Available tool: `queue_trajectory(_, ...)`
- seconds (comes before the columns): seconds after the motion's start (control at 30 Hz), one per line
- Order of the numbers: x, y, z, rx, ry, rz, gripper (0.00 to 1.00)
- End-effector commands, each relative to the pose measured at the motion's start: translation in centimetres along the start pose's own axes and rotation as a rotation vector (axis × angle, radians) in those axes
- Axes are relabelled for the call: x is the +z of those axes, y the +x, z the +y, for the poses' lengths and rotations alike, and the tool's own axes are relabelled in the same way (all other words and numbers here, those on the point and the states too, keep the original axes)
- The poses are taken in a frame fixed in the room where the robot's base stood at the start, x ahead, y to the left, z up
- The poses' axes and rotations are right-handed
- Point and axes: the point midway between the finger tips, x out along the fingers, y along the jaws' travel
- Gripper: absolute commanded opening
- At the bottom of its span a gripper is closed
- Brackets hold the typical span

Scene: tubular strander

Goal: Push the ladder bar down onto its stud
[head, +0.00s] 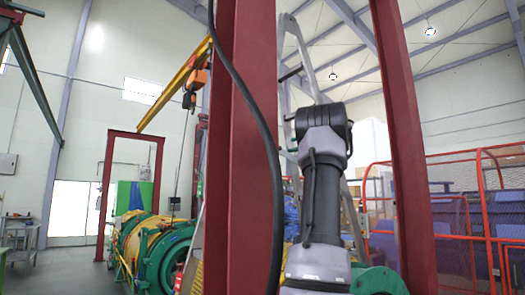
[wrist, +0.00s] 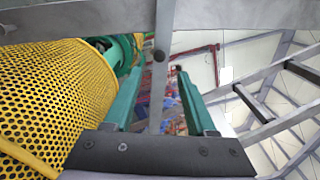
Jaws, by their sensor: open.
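A step ladder with grey rails (head: 300,65) stands behind my arm in the head view; its rails and dark rungs (wrist: 252,103) also show at the right of the wrist view. In the wrist view my gripper (wrist: 159,72) is open, its two green fingers apart. A narrow grey bar (wrist: 157,95), which looks like the ladder bar, runs lengthwise between them, without clear contact. A dark round spot (wrist: 159,56) shows on it; I cannot tell whether it is a stud or a hole. A wider grey member (wrist: 80,22) crosses the top. The head view does not show my gripper.
A yellow perforated guard (wrist: 45,100) is close on the left in the wrist view. Dark red posts (head: 252,150) and (head: 402,140) flank my arm in the head view, with a black cable (head: 262,115). Orange railings (head: 480,200) stand right; the green-and-yellow strander (head: 150,245) lies left.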

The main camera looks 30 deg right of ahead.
Motion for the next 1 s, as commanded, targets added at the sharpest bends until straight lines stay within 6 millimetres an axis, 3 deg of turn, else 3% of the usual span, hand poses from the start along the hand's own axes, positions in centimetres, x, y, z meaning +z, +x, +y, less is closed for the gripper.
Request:
queue_trajectory(0.5,0.1,8.9,0.2,0.003,-0.002,-0.002,0.56)
queue_trajectory(0.7,0.2,10.3,0.1,0.002,-0.002,-0.002,0.56)
queue_trajectory(0.97,0.2,10.4,0.1,0.002,-0.001,-0.001,0.56)
queue_trajectory(1.0,0.2,10.4,0.1,0.002,-0.001,-0.001,0.53)
